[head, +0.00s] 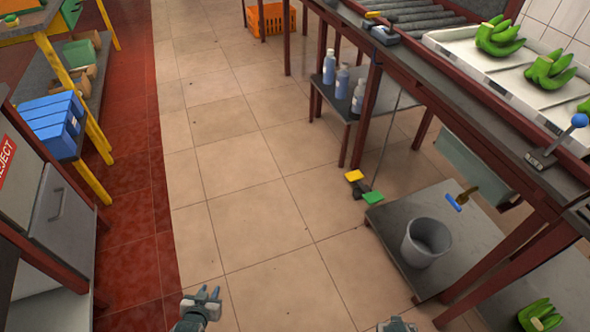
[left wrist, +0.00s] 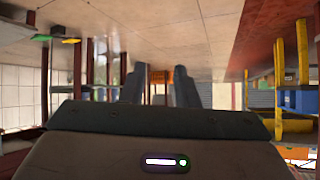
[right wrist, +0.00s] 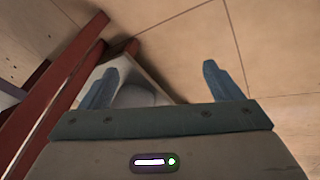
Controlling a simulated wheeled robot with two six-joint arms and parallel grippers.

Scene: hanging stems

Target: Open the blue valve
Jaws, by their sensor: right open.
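My left gripper (head: 208,292) is low over the tiled floor, far left of the valve. Its fingers, also in the left wrist view (left wrist: 160,85), are partly apart with nothing between them. My right gripper (head: 397,320) shows only at the bottom edge, below and left of the valve. In the right wrist view (right wrist: 163,85) its fingers are wide apart and empty. Neither gripper touches the valve.
The bench (head: 470,130) carries rollers, a white tray (head: 450,50) of green bananas and a blue-knobbed lever (head: 579,120). Bottles (head: 342,82) stand farther back. The tiled aisle (head: 260,200) is clear.

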